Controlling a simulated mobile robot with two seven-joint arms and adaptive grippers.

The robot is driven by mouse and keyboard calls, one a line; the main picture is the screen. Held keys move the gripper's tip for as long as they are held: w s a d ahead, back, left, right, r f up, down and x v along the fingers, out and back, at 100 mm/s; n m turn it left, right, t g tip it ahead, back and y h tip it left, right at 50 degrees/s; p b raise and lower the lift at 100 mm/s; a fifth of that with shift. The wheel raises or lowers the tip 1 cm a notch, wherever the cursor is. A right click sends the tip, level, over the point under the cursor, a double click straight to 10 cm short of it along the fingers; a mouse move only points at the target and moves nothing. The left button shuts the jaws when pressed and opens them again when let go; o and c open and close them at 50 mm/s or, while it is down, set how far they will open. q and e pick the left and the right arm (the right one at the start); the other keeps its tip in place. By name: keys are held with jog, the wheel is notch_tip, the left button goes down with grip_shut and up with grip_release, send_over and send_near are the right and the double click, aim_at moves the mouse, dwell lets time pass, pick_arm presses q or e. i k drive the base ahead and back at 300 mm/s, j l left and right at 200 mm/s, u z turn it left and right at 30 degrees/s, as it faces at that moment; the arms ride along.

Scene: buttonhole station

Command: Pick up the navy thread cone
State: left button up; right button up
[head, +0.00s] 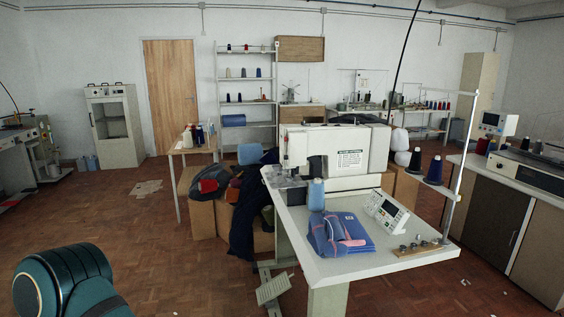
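Two dark, navy-looking thread cones stand at the right side of the white machine table: one nearer the machine (415,163) and one beside the thread-stand pole (435,171). At this size I cannot tell navy from black for sure. A light blue thread cone (316,195) stands upright on the table (320,268), in front of the sewing machine (345,158). Neither gripper is in view. Only a dark teal rounded part of my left arm shows at the bottom left, far from the cones.
Folded blue garments (345,235), a control panel (387,212) and a small wooden strip with metal pieces (420,247) lie on the table. A thin pole (461,150) rises at its right. A counter (520,215) stands further right. The floor at left is mostly clear.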

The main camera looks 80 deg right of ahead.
aim_at(435, 174)
jog(key=z, duration=3.65)
jog(key=i, duration=0.2)
